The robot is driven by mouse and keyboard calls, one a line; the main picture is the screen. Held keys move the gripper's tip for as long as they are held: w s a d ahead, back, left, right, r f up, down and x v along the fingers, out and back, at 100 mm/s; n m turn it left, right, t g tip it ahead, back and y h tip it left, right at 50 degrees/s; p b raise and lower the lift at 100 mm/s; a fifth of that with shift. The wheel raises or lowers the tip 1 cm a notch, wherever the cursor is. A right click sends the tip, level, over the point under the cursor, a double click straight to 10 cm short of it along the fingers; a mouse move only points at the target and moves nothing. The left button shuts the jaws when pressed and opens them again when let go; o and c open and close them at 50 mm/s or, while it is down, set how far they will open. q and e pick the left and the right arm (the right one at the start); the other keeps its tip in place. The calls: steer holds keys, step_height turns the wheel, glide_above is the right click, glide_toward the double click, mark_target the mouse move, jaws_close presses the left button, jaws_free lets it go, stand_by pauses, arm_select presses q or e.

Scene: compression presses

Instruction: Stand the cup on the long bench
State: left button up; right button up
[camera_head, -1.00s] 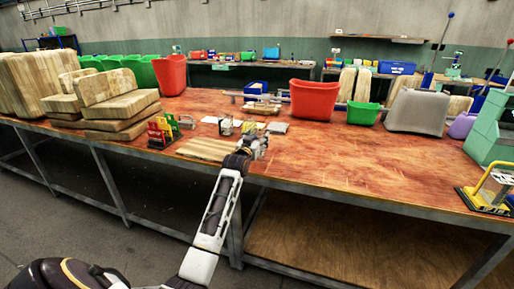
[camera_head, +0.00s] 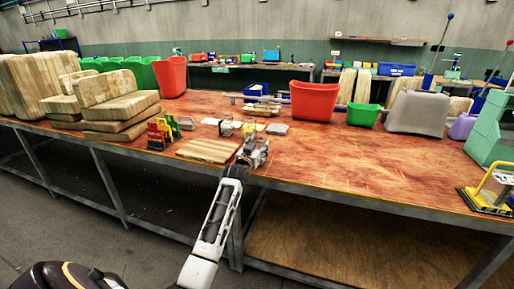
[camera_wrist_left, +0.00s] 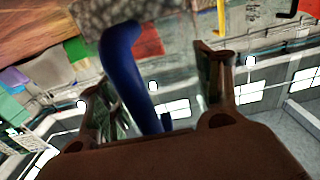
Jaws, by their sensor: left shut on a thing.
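My left gripper (camera_head: 255,152) is at the front edge of the long bench (camera_head: 340,165), just right of a slatted wooden board. In the left wrist view the fingers (camera_wrist_left: 160,90) stand on either side of a blue curved piece (camera_wrist_left: 122,65). It looks like part of the cup, and the gripper is shut on it. The rest of the cup is hidden or cannot be made out, and in the head view the gripper covers it. I cannot tell whether it touches the bench. My right gripper is not in view.
The slatted board (camera_head: 208,150) and a small glass-like item (camera_head: 226,127) are left of the gripper. A red bin (camera_head: 314,100), green bin (camera_head: 362,114) and grey bin (camera_head: 418,112) stand behind. A yellow-handled press (camera_head: 488,188) is far right. The bench's middle right is bare.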

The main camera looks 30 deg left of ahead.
arm_select(q)
steer(key=o, duration=1)
steer(key=shift+f, duration=0.1)
steer(key=shift+o, duration=0.2)
steer(key=shift+s, duration=0.1)
